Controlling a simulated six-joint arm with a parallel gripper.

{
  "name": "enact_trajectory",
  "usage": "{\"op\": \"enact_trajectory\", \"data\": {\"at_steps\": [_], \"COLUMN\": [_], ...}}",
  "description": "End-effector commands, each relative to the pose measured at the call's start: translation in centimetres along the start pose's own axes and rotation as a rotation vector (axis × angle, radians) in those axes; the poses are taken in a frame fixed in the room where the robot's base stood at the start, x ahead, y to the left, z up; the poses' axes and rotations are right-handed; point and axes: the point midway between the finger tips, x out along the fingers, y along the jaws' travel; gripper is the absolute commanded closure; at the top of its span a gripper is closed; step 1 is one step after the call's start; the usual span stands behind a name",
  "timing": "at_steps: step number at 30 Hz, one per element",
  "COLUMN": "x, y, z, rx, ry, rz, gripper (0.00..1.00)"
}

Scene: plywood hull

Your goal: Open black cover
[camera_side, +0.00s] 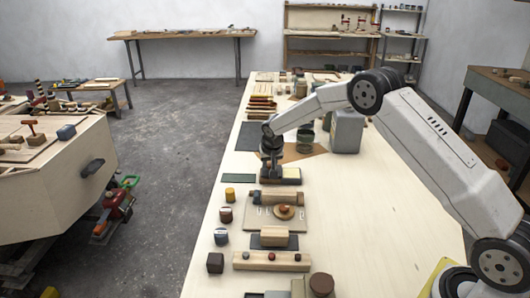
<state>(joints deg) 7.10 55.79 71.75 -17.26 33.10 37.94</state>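My gripper (271,168) points down over the long table, at its left-middle part. A dark flat piece (238,178) lies just left of the block. A black rounded part (92,167) sits on the side of the plywood hull (50,190) at the left.
Small coloured blocks (229,194) line the table's left edge. A wooden board with a round knob (284,212) and a wooden bar (270,261) lie nearer. The table's right half (380,220) is mostly clear.

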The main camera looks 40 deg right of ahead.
Motion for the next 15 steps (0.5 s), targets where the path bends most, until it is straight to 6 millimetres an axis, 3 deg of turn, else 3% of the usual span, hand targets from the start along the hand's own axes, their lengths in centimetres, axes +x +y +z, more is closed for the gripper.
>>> {"op": "enact_trajectory", "data": {"at_steps": [1, 3, 15], "x": [-0.01, -0.01, -0.18], "y": [-0.04, -0.03, 0.01], "z": [0.03, 0.02, -0.01], "rx": [0.0, -0.001, 0.0], "ry": [0.0, 0.0, 0.001], "rz": [-0.001, -0.001, -0.001], "gripper": [0.53, 0.33, 0.33]}}
